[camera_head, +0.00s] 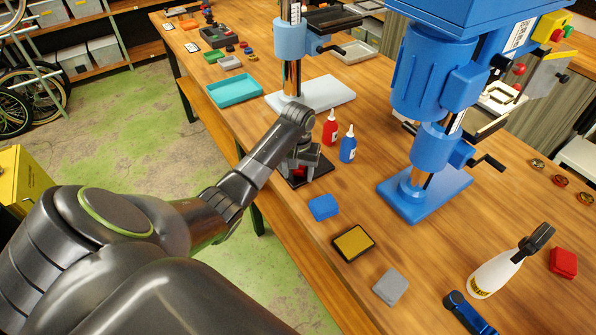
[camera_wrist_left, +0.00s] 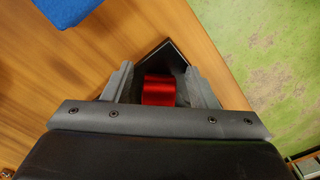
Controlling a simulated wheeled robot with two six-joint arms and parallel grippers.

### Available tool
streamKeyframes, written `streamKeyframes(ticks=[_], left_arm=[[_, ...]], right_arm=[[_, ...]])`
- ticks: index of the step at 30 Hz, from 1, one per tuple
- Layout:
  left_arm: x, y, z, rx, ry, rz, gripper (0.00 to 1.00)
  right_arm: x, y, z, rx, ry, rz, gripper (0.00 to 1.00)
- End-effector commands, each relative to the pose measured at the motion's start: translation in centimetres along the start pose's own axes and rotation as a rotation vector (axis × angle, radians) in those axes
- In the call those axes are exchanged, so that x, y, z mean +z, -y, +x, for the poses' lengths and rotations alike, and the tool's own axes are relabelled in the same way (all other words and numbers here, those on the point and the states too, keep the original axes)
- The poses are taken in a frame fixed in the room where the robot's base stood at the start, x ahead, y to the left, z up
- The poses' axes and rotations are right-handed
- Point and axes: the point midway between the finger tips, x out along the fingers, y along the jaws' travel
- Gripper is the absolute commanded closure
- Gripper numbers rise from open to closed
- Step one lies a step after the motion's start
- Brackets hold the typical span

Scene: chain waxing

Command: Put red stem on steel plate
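The red stem (camera_wrist_left: 158,90) is a short shiny red cylinder between the fingers of my left gripper (camera_wrist_left: 159,86) in the left wrist view. Narrow gaps show between it and both fingers, so the gripper looks open around it. The dark steel plate (camera_wrist_left: 150,60) lies just under and beyond the stem. In the head view my left gripper (camera_head: 303,163) points down over the dark plate (camera_head: 292,183), near the table's left edge, and hides most of the stem. Whether the stem touches the plate is hard to tell. My right gripper is not in view.
Red (camera_head: 330,130) and blue (camera_head: 348,146) bottles stand just right of the gripper. A blue block (camera_head: 323,207), a yellow-topped pad (camera_head: 353,243) and a grey block (camera_head: 391,287) lie nearer. A big blue drill press (camera_head: 425,195) stands at right.

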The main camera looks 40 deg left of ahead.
Motion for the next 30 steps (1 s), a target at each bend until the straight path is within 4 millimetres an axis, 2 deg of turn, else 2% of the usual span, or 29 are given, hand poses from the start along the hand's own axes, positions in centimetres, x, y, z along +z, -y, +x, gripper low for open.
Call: streamKeyframes(ticks=[8,11,16,18,21,30], left_arm=[[-0.1,0.0,-0.4,0.000,-0.002,0.000,0.48],[-0.1,0.0,-1.6,0.001,-0.004,0.001,0.48],[-0.2,0.0,-5.1,0.000,-0.008,0.002,0.48],[-0.1,0.0,-7.5,0.001,-0.006,0.000,0.48],[0.0,0.0,-9.2,0.000,0.001,-0.001,0.48],[0.0,0.0,-11.8,0.000,0.000,-0.001,0.48]], right_arm=[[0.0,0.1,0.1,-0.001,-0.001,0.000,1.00],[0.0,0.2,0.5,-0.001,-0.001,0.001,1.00],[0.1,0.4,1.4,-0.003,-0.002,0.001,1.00],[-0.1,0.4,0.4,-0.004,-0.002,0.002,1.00],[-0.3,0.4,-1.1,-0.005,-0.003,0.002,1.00],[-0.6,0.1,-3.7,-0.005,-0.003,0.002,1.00]])
